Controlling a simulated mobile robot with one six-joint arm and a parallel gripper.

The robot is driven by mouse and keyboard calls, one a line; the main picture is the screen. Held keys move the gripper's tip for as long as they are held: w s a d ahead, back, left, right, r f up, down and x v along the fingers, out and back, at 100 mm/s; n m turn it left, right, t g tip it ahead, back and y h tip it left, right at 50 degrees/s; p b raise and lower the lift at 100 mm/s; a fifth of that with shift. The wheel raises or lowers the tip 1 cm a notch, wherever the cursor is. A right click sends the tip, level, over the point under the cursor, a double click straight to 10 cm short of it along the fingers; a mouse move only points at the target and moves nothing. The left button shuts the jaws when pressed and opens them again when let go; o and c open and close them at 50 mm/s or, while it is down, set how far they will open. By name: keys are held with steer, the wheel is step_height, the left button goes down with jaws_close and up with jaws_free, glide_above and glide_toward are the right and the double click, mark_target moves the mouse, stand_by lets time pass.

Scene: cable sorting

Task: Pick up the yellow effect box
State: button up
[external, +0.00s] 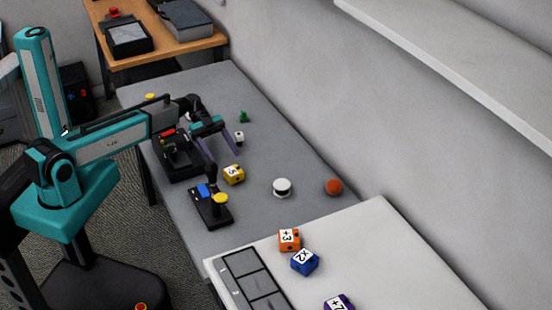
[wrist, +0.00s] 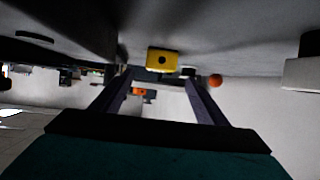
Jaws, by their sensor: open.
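The yellow effect box (external: 233,174) is a small cube with a white label bearing a dark mark. It sits on the grey table in the external view. In the wrist view the yellow box (wrist: 162,60) shows a face with a dark round spot, ahead of the fingertips and roughly centred between them. My gripper (external: 217,149) is open and empty, low over the table on the far side of the yellow box and apart from it. Its two dark purple fingers (wrist: 160,82) are spread wide in the wrist view.
A black holder with a red part (external: 178,157) stands left of my gripper. A black base with blue and yellow parts (external: 211,211) is in front of the box. A white round piece (external: 282,187) and an orange ball (external: 334,187) lie right. Orange (external: 289,240) and blue (external: 305,262) cubes sit on the white table.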

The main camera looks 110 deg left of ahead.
mark_target(234, 171)
steer(key=shift+x, duration=1.6)
steer(key=shift+r+p+x, duration=0.15)
steer(key=shift+p+x, duration=0.4)
steer(key=shift+x, duration=0.4)
steer(key=shift+r+p+x, duration=0.15)
steer(key=shift+p+x, duration=0.35)
steer(key=shift+x, duration=1.2)
steer(key=shift+c, duration=0.2)
steer(key=c, duration=1.2)
steer(key=shift+r, duration=0.1)
